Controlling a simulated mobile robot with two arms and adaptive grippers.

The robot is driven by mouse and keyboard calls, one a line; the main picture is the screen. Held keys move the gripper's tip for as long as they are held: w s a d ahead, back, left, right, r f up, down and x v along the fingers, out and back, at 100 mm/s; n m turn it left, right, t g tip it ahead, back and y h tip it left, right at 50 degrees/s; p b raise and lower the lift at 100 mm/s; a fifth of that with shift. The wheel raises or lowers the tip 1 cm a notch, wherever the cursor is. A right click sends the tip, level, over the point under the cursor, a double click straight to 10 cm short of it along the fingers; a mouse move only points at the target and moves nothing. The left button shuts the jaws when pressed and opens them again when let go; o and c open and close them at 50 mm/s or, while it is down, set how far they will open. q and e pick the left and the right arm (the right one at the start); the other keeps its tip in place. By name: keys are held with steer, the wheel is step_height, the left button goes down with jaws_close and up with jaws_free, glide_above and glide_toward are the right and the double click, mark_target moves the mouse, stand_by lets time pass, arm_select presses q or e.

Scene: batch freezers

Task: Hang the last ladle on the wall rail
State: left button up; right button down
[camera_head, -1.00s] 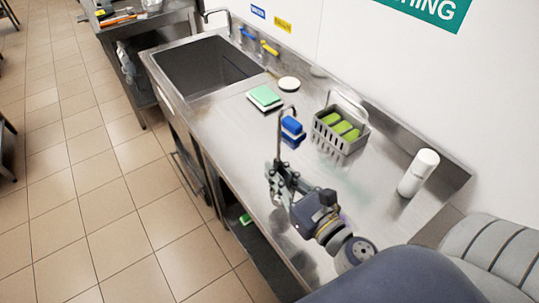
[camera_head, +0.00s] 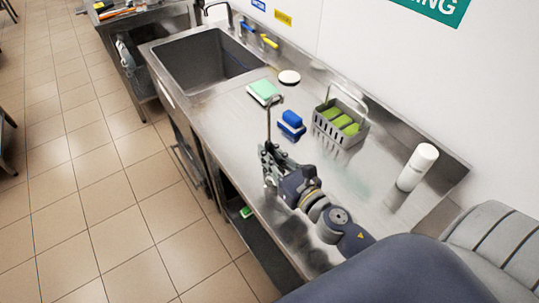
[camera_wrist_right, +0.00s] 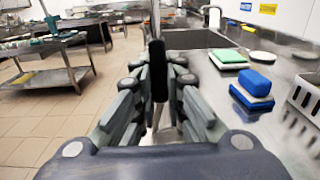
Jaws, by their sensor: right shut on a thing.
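My right gripper (camera_head: 268,160) is over the front part of the steel counter. It is shut on the ladle (camera_head: 268,122), a thin upright piece whose hooked end points up. In the right wrist view the ladle shows as a dark handle (camera_wrist_right: 157,70) between the fingers of the gripper (camera_wrist_right: 158,105). The ladle's bowl is not clearly visible. The wall rail is not in view, and no other ladles can be made out. My left gripper is not in view.
The steel counter (camera_head: 340,185) has a sink (camera_head: 205,60) at the far end. A green-and-white sponge (camera_head: 264,91), a blue sponge (camera_head: 292,121), a grey basket (camera_head: 338,127) with green sponges and a white bottle (camera_head: 418,166) stand on it.

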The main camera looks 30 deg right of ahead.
steer(key=shift+f, duration=0.1)
steer(key=c, duration=1.7)
jaws_free()
steer(key=shift+o, duration=0.2)
steer(key=shift+r, duration=0.2)
steer(key=shift+s+f, duration=0.15)
steer(key=shift+s, duration=0.05)
steer(key=s+d+b, duration=0.1)
steer(key=s+b, duration=0.6)
steer(key=s, duration=0.4)
steer(key=shift+s+d, duration=0.3)
steer(key=shift+d, duration=0.05)
